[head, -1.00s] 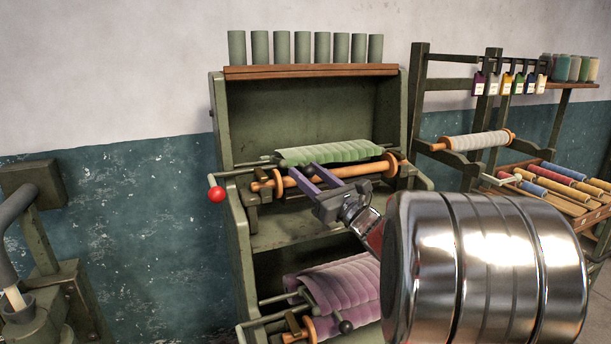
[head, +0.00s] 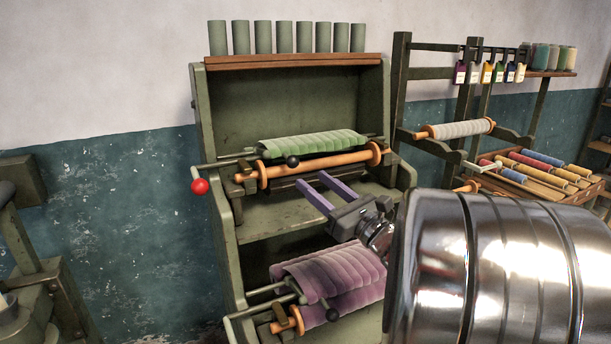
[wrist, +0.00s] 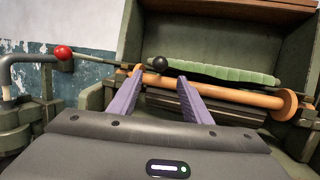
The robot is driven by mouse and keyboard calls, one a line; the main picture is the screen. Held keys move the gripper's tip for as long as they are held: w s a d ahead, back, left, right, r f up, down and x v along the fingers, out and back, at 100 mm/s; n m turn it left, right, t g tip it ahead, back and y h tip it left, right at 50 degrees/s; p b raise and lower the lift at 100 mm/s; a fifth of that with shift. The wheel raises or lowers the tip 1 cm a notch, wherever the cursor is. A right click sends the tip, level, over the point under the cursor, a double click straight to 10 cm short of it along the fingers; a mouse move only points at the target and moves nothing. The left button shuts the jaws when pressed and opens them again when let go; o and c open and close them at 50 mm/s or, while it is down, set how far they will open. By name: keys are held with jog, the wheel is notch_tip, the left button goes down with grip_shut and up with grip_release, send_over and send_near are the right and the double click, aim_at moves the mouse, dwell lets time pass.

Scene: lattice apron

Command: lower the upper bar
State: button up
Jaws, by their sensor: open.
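The upper level of the green cabinet holds a green ribbed bar (head: 312,145) with grey rod ends. It lies just behind and above an orange roller (head: 330,162) with round end flanges. A red ball knob (head: 200,186) is on a crank at the left. My gripper (head: 311,178), with purple fingers, is open and empty, in front of and below the roller. In the wrist view, the black knob appears just beyond the gap between the fingertips (wrist: 160,76).
Below, the lower level holds a purple ribbed bar (head: 328,275) with its own black knob (head: 331,315). The cabinet's side walls (head: 213,150) flank the bars. A rack with a pale roller (head: 455,130) and a tray of coloured rolls (head: 535,175) stand at right.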

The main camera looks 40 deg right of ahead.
jog(key=shift+v, duration=2.15)
jog(key=s+a+f+n+g+y, duration=0.2)
jog(key=s+a+f+n+g, duration=0.3)
jog(key=a+f+n+g, duration=0.3)
jog(key=s+a+f+n+g+y, duration=0.2)
jog(key=s+a+f+n+g, duration=0.3)
jog(key=a+f+n, duration=0.6)
jog(key=s+a+n+g+h, duration=0.2)
jog(key=s+n+g+h, duration=0.25)
jog(key=n, duration=0.45)
jog(key=s+a+r+n+t+h, duration=0.1)
jog(key=a+r+n+t, duration=0.1)
jog(key=a+r+n, duration=0.3)
jog(key=shift+s+a+n+h, duration=0.35)
jog(key=shift+a+n, duration=0.5)
jog(key=shift+n, duration=0.05)
